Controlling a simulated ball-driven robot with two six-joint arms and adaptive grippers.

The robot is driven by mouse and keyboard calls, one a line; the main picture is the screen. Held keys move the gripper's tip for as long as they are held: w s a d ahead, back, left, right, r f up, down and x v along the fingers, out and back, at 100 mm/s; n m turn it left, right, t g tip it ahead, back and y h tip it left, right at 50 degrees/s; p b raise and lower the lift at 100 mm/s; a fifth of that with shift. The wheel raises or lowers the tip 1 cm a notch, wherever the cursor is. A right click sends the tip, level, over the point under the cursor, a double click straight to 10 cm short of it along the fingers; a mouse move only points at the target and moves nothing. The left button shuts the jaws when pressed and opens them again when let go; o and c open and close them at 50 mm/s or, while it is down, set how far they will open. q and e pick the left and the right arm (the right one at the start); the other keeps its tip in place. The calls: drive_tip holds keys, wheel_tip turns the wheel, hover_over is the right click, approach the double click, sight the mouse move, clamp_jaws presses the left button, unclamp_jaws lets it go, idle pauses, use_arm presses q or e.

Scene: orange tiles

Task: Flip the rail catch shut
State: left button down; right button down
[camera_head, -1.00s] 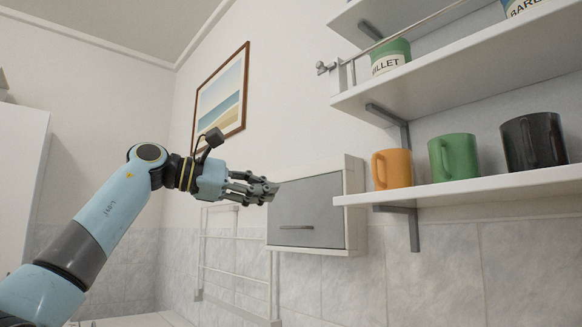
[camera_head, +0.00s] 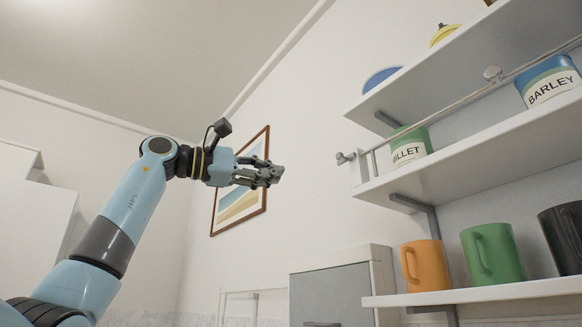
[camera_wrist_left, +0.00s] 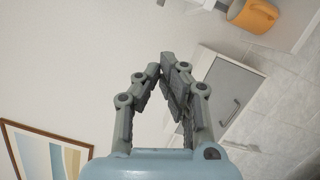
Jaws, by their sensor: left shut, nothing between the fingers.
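A thin metal rail (camera_head: 440,110) runs along the front of the middle shelf in the head view. My right gripper is not in view.
Orange (camera_head: 428,266), green (camera_head: 495,255) and black mugs stand on the shelf below. A grey-doored cabinet (camera_head: 332,295) hangs lower left. A framed picture (camera_head: 240,203) hangs behind my gripper.

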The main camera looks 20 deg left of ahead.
sight(343, 158)
use_arm(q)
drive_tip(key=w+d+r+p, duration=0.2)
drive_tip(key=w+d+p, duration=0.2)
drive_tip(key=d, duration=0.5)
drive_tip(key=shift+d+p, duration=0.35)
drive_tip(key=shift+p, duration=0.1)
drive_tip(key=shift+f, duration=0.1)
